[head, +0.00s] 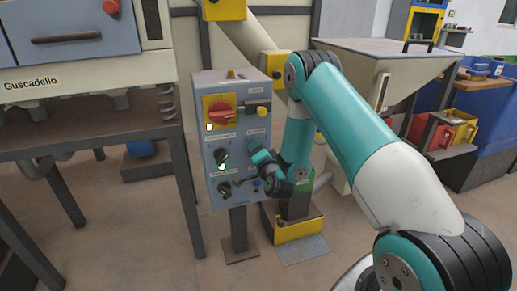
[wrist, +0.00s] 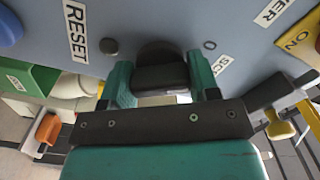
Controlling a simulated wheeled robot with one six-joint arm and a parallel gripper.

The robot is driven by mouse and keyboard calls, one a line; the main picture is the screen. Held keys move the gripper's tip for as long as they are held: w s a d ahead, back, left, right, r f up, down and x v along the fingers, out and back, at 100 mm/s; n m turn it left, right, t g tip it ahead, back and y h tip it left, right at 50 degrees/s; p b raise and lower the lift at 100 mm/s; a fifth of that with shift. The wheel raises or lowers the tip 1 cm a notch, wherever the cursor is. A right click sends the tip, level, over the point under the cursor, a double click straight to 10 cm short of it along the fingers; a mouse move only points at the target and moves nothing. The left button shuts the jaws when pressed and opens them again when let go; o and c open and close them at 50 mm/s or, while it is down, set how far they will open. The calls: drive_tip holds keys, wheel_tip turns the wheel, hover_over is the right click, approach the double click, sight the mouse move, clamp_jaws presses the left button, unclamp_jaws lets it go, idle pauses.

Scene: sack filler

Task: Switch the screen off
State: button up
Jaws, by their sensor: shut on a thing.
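The grey control box (head: 230,130) stands on a post in the middle of the head view. My gripper (head: 258,165) is at the right side of its front face. In the wrist view my gripper (wrist: 160,72) has its two teal fingers on either side of a black knob (wrist: 158,52) and is shut on it. A partly hidden label beginning "SC" (wrist: 222,64) is beside the knob. The knob's pointer direction is not clear, and my gripper hides the knob in the head view. No screen is identifiable.
The box also carries a red switch (head: 222,112) on a yellow plate, a yellow knob (head: 262,111) and two black knobs (head: 221,156) (head: 224,189) at left. A blue button (wrist: 8,28) by "RESET" is near my gripper. A hopper (head: 385,60) stands behind my arm.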

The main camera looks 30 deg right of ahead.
drive_tip(key=shift+f+n+p, duration=0.1)
drive_tip(key=shift+n+p, duration=0.3)
drive_tip(key=shift+n, duration=0.4)
drive_tip(key=o, duration=0.9)
drive_tip(key=shift+s, duration=0.15)
